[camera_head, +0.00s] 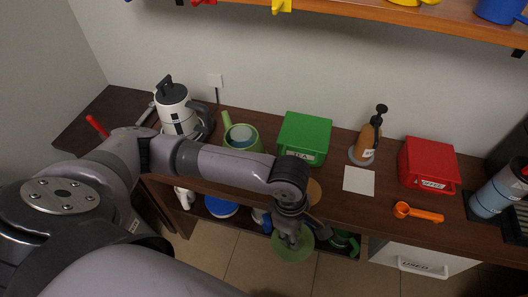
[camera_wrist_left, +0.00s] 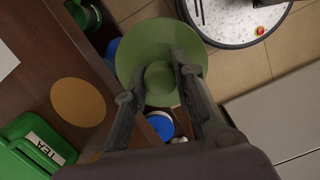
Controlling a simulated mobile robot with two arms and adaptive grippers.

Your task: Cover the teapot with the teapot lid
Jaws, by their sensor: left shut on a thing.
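The green teapot (camera_head: 242,132) stands on the counter right of the kettle, with its top open and a pale blue-grey inside showing. My left gripper (camera_head: 292,238) is in front of the counter edge, to the right of and nearer than the teapot. It is shut on the round green teapot lid (camera_head: 282,252). In the left wrist view, the fingers of my left gripper (camera_wrist_left: 158,78) sit either side of the lid's knob, and the lid's disc (camera_wrist_left: 135,65) spreads flat beyond them. My right gripper is not in view.
A black-and-white kettle (camera_head: 175,113) stands left of the teapot, and a green TEA box (camera_head: 305,133) right of it. A round tan mat (camera_wrist_left: 78,102) lies near the counter edge. A red box (camera_head: 428,160) and orange scoop (camera_head: 417,212) lie farther right. Shelves below hold crockery.

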